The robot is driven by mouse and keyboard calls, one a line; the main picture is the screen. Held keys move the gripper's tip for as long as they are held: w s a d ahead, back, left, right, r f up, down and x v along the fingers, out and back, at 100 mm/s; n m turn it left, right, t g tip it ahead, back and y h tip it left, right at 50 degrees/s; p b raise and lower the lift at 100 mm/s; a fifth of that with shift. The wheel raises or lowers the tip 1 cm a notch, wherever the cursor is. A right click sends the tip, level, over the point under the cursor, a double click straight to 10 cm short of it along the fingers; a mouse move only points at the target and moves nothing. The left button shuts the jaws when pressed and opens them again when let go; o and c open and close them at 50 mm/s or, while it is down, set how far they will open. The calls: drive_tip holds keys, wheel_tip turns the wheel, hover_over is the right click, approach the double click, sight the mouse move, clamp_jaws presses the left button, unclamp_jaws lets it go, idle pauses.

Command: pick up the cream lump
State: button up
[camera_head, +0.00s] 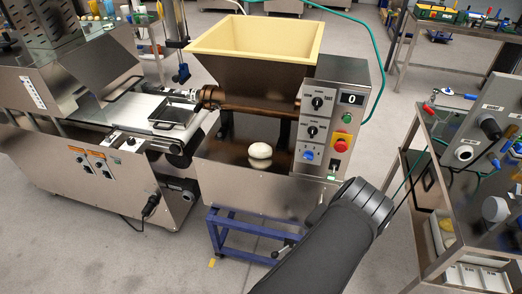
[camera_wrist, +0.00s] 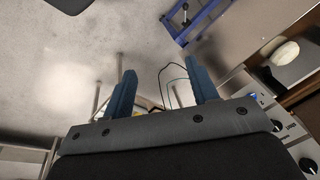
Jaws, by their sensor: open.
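The cream lump (camera_head: 260,150) is a small, smooth, rounded piece lying on the flat metal top of the dough machine, below its cream hopper and left of the control panel. In the wrist view the lump (camera_wrist: 285,53) shows near the right edge. My gripper (camera_wrist: 161,68) shows in the wrist view with two blue fingers spread apart and nothing between them. The lump is off to the right of the fingers and clear of them. In the head view my dark arm reaches up from the bottom, right of the lump, and the fingers cannot be made out.
The control panel (camera_head: 332,118) with knobs and a red button stands right of the lump. The hopper (camera_head: 255,38) rises above it. A conveyor machine (camera_head: 95,160) adjoins at left. A blue stand (camera_head: 243,238) is below. A metal cart (camera_head: 425,190) stands at right.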

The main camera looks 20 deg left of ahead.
drive_tip(key=w+a+n+g+h, duration=0.1)
drive_tip(key=w+a+n, duration=0.25)
drive_tip(key=w, duration=0.45)
drive_tip(key=w+a+r+n+g+h, duration=0.1)
drive_tip(key=w+a+n+g, duration=0.1)
drive_tip(key=w+n, duration=0.45)
drive_tip(key=w+a+n+g, duration=0.1)
drive_tip(key=w+a+n, duration=0.2)
drive_tip(key=w, duration=0.6)
drive_tip(key=w+a+f+n+t+h, duration=0.25)
drive_tip(key=w+a+n, duration=0.4)
drive_tip(key=a, duration=0.55)
drive_tip(key=w+a+f+n+t+h, duration=0.1)
drive_tip(key=w+a+n+t, duration=0.3)
drive_tip(key=w+a, duration=0.55)
drive_tip(key=shift+n+g, duration=0.55)
drive_tip(key=shift+n, duration=0.1)
drive_tip(key=x, duration=0.5)
drive_tip(key=a+x, duration=0.1)
drive_tip(key=x, duration=0.4)
drive_tip(key=s+f+x, duration=0.1)
drive_tip(key=x, duration=0.4)
drive_tip(key=shift+a+f, duration=0.1)
drive_tip(key=shift+f, duration=0.25)
drive_tip(key=c, duration=0.8)
